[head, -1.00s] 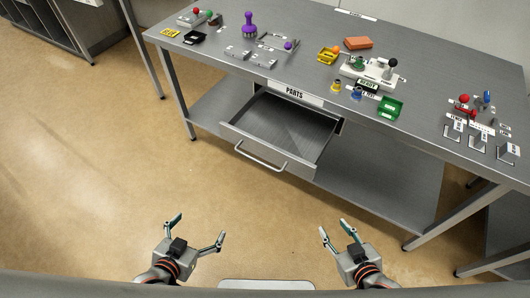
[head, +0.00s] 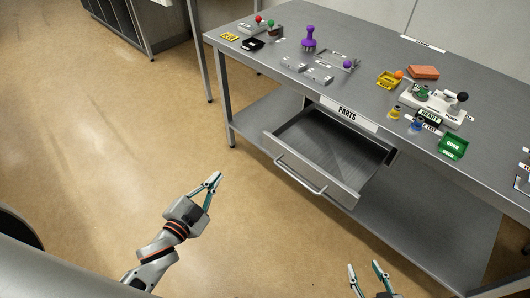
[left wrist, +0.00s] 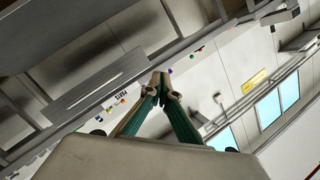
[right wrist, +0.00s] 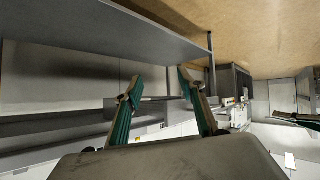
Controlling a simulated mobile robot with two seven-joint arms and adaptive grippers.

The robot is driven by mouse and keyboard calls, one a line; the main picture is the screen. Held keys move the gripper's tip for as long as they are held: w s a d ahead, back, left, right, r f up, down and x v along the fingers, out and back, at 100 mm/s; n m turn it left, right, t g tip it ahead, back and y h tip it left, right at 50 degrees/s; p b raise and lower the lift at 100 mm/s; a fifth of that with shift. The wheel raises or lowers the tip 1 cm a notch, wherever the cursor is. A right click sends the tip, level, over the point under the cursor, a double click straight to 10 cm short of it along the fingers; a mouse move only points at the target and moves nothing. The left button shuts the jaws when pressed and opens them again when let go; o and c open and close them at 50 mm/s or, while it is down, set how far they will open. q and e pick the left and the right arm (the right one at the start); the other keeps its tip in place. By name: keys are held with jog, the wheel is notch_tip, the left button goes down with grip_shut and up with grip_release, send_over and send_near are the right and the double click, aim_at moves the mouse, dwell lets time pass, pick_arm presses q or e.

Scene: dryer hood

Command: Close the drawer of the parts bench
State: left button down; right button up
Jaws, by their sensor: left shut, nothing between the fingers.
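The parts bench (head: 270,82) is a grey metal table with a PARTS label (head: 347,114) on its front edge. Its drawer (head: 312,166) is pulled out under the label and looks empty. The drawer's bar handle (head: 300,174) faces the lower left. My left gripper (head: 215,180) is shut and empty, in front of the drawer and left of the handle, apart from it. In the left wrist view its fingertips (left wrist: 159,78) meet. My right gripper (head: 366,268) is at the bottom edge, open and empty. Its fingers (right wrist: 160,80) stand apart in the right wrist view.
On the bench top stand a purple knobbed piece (head: 309,40), a yellow tray (head: 388,80), an orange block (head: 423,72), a green box (head: 452,146) and a white lever device (head: 435,104). A lower shelf (head: 410,215) runs under the bench. The floor (head: 110,120) at left is clear.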

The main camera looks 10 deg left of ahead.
pick_arm(q)
jog(key=w+m+t+h+b, duration=0.1)
jog(key=w+m+h+b, duration=0.15)
jog(key=w+m, duration=0.2)
jog(key=m+g+h+b, duration=0.2)
jog(key=m+h+b, duration=0.25)
jog(key=m, duration=0.45)
send_near(265, 140)
jog(key=shift+y, duration=0.3)
jog(key=b+x, duration=0.1)
jog(key=x, duration=0.5)
jog(key=shift+d+f, duration=0.1)
jog(key=shift+d, duration=0.05)
jog(key=shift+w+d, duration=0.2)
jog(key=shift+w, duration=0.1)
